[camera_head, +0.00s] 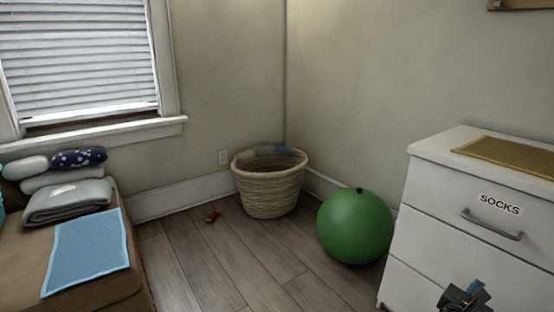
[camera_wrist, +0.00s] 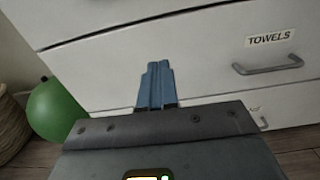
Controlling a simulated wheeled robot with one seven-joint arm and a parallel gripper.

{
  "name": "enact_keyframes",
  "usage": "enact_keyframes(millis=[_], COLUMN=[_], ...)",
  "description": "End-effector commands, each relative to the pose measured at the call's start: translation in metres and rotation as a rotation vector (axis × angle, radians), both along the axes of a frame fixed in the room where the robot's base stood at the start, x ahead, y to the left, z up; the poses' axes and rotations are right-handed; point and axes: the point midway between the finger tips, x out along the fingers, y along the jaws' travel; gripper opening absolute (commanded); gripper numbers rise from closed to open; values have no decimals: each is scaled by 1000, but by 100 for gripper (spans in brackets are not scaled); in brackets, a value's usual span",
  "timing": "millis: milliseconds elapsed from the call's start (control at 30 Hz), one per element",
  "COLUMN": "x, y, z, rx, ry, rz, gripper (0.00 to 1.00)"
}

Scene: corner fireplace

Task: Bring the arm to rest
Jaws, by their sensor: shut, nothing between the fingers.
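My gripper (camera_head: 466,295) shows at the bottom right of the head view, in front of the white dresser (camera_head: 440,216). In the wrist view my gripper (camera_wrist: 155,70) points toward the dresser's drawer fronts, with its blue fingers together and nothing between them. Whether the fingertips touch the dresser I cannot tell. The top drawer in the head view is labelled SOCKS, and a drawer labelled TOWELS (camera_wrist: 270,39) shows in the wrist view. The drawers in view look closed.
A green ball (camera_head: 355,225) stands on the floor left of the dresser. A woven basket (camera_head: 268,190) is in the corner. A small red object (camera_head: 213,217) lies on the floor. A brown seat (camera_head: 98,291) with folded cloths is at left. The middle floor is clear.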

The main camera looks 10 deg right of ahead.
Motion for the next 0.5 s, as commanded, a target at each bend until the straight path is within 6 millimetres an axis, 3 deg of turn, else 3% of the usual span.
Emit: enact_keyframes(millis=[167,300,500], x=[-36,-76,-137], y=[46,97,172], z=[-47,-81,-102], rx=[206,452,826], ry=[-137,-303,-539], rz=[95,176,243], gripper=[0,0,0])
